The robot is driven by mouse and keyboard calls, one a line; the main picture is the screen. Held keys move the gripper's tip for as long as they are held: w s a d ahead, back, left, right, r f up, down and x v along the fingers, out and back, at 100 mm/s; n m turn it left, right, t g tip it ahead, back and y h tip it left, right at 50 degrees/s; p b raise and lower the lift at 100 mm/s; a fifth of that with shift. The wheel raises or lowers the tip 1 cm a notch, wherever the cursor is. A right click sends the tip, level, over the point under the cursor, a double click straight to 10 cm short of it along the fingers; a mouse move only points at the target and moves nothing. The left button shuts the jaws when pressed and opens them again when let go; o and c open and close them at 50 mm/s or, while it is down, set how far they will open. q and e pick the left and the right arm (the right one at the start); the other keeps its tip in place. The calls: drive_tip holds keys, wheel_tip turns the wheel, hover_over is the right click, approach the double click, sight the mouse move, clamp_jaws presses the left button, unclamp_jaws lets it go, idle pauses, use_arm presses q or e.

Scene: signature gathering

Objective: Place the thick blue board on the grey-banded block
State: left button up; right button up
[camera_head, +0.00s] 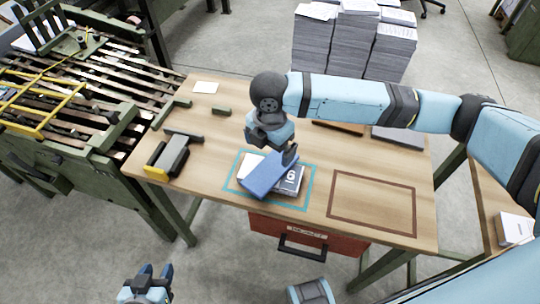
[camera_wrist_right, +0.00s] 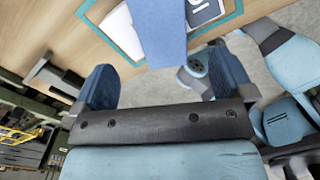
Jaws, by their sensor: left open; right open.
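The thick blue board (camera_head: 264,176) lies slantwise over a white and dark grey block marked with a 6 (camera_head: 291,180), inside a teal outline on the table. The board covers much of this block, and I cannot tell how fully it rests on it. In the right wrist view the board (camera_wrist_right: 158,30) and part of the block (camera_wrist_right: 204,12) show again. My right gripper (camera_head: 271,147) is open and empty, just behind the board; in its wrist view its fingers stand wide apart with the board's end beyond them. My left gripper (camera_head: 147,272) is open and empty, low in front of the table.
A brown outlined area (camera_head: 372,203) on the right of the table (camera_head: 225,110) is empty. A red drawer (camera_head: 305,236) hangs under the front edge.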

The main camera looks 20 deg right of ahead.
wheel_tip(320, 180, up, 4)
drive_tip(key=shift+f, duration=0.1)
idle(0.6)
